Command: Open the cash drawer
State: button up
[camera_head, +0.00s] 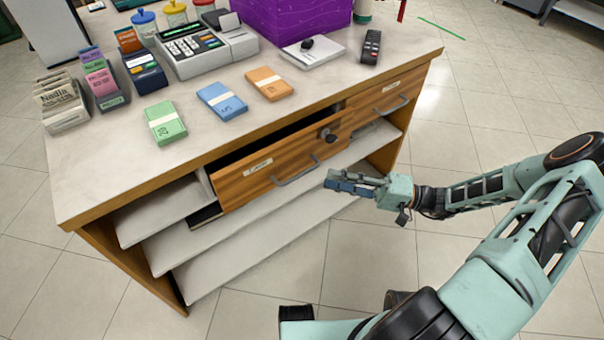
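The counter holds a wooden drawer (262,170) with a small white label and a grey bar handle (297,172). This drawer stands partly out, with a dark gap showing along its top edge. A dark lock or knob (328,135) sits at its upper right. A second labelled wooden drawer (385,98) to the right looks closed. The label words are too small to read surely. My gripper (338,182) is just right of and below the first drawer's handle, apart from it as far as I can see. Its fingers are seen from the side, so their opening is unclear.
On the white countertop (110,178) lie green, blue and orange banknote bundles (221,100), a cash register (197,48), card holders, a purple box (290,18) and a remote (371,46). Open shelves (240,245) lie below the drawers. The tiled floor in front is clear.

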aim_at(302, 172)
jog(key=b+x, duration=0.1)
jog(key=x, duration=0.8)
jog(key=shift+c, duration=0.5)
grip_shut()
jog(key=shift+s, duration=0.1)
